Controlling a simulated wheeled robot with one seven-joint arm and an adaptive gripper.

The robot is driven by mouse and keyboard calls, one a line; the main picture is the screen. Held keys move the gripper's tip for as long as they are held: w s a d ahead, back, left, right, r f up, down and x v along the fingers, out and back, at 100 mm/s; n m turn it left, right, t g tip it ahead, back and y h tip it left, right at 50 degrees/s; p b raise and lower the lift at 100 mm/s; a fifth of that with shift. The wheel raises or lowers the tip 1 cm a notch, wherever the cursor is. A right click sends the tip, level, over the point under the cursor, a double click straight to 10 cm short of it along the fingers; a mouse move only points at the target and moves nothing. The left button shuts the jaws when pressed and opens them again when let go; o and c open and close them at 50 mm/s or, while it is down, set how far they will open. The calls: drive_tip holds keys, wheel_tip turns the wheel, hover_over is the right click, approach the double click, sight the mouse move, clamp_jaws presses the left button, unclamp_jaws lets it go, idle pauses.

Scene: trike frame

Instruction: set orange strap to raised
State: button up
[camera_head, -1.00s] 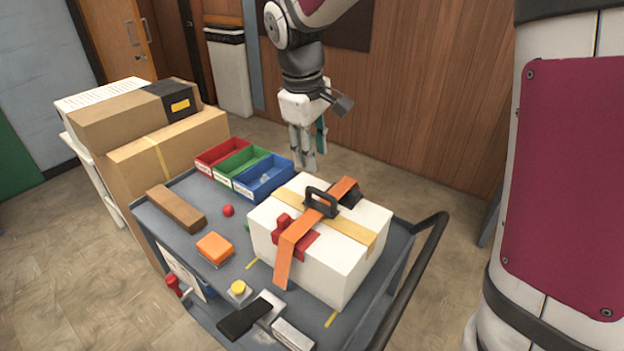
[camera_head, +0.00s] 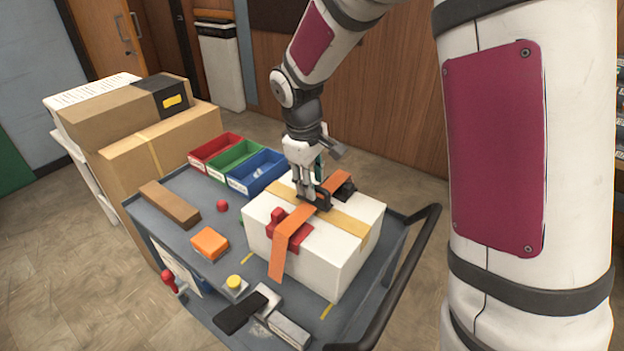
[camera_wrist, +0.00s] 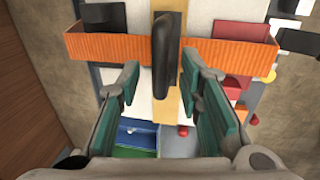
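The orange strap (camera_head: 297,226) lies across the top of a white box (camera_head: 345,258), and its loose end hangs down the box's near side. A red clamp-like piece (camera_head: 275,219) sits under the strap near that edge. A black handle (camera_head: 322,201) stands on the box top beside the strap's middle. My gripper (camera_head: 312,196) is at the handle, pointing down. In the wrist view my gripper (camera_wrist: 162,82) is open, with teal-padded fingers on either side of the black handle (camera_wrist: 163,55). The orange strap (camera_wrist: 100,47) runs crosswise there. I cannot tell whether the fingers touch the handle.
On the cart (camera_head: 165,228) are red, green and blue bins (camera_head: 258,172), a brown block (camera_head: 171,205), an orange block (camera_head: 210,242), a red ball (camera_head: 222,205) and a yellow button (camera_head: 234,282). A black cart rail (camera_head: 410,270) runs along the right. Cardboard boxes (camera_head: 165,148) stand left.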

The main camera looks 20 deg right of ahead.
clamp_jaws()
